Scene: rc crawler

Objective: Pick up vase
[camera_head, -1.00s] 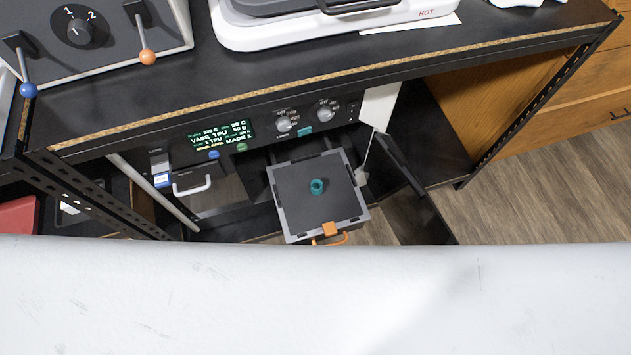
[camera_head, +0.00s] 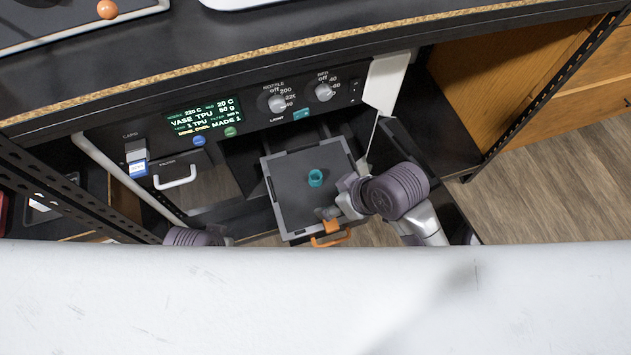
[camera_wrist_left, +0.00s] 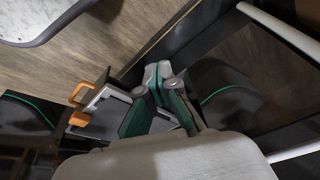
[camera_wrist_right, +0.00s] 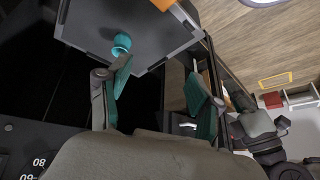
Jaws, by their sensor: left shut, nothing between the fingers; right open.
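The small teal vase (camera_head: 316,177) stands on the dark printer bed (camera_head: 290,211) with a grey rim, pulled out at the front of the printer. The vase also shows in the right wrist view (camera_wrist_right: 121,45), just beyond one finger. My right gripper (camera_head: 334,211) is open at the right front corner of the bed, close to the vase but not around it; its green-padded fingers (camera_wrist_right: 160,95) are spread and empty. My left gripper (camera_wrist_left: 157,82) is shut and empty. In the head view only part of my left arm shows, low at the left.
An orange handle (camera_head: 330,237) sits on the bed's front edge. The printer panel (camera_head: 205,122) with knobs and a lit display is behind it. An open dark door (camera_head: 447,205) stands right of the bed. A black slotted post (camera_head: 75,200) is at left.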

